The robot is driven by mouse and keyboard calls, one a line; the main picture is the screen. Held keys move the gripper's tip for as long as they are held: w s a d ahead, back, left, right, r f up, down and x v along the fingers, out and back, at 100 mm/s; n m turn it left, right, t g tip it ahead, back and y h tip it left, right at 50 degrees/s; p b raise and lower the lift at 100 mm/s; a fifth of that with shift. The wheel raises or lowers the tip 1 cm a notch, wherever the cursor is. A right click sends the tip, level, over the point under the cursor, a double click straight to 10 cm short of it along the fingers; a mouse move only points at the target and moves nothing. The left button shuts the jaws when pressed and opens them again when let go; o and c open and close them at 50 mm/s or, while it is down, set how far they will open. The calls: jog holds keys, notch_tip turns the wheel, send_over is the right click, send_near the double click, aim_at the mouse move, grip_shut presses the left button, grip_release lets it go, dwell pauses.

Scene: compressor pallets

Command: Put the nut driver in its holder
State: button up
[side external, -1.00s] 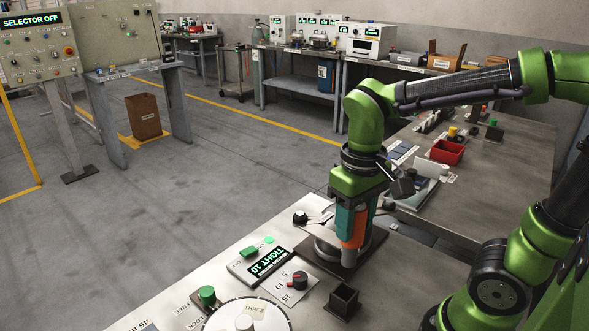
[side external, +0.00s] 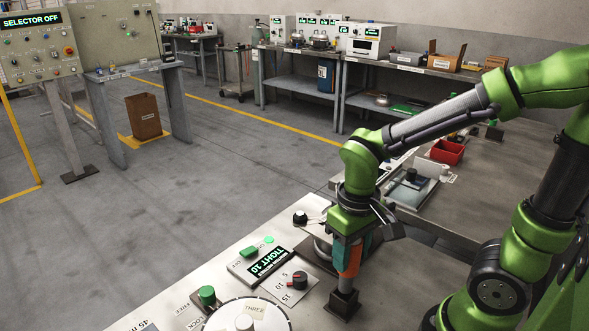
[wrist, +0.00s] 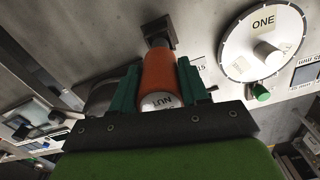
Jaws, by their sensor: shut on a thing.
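My gripper (side external: 350,258), with teal fingers, is shut on the nut driver. The nut driver has an orange handle (side external: 347,268) and points straight down in the side view. In the wrist view the orange handle (wrist: 158,72) sits between both fingers, its white end marked NUT toward the camera. The holder (side external: 342,307) is a small dark square block on the bench, directly under the driver. The driver's dark lower end meets the holder's top; I cannot tell how deep it sits. The holder (wrist: 158,28) also shows beyond the handle in the wrist view.
A red-pointer knob (side external: 300,281) and a TIGHT 10 display (side external: 268,262) are left of the holder. A round dial plate (side external: 225,318) is at the front. A dark base plate (side external: 312,256) with a round metal part is behind my gripper. A red bin (side external: 447,151) stands on the back bench.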

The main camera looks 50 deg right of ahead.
jog(key=shift+f, duration=0.3)
jog(key=o, duration=1.3)
notch_tip(320, 180, up, 13)
jog(key=t, duration=0.1)
jog(key=d+f+t+y, duration=0.1)
jog(key=t, duration=0.1)
jog(key=shift+s, duration=0.15)
jog(key=t, duration=0.1)
jog(key=m+t, duration=0.1)
jog(key=t, duration=0.1)
jog(key=t+y, duration=0.1)
jog(key=shift+w+d+f+m, duration=0.15)
jog(key=shift+w+d+m, duration=0.15)
jog(key=shift+d+m, duration=0.1)
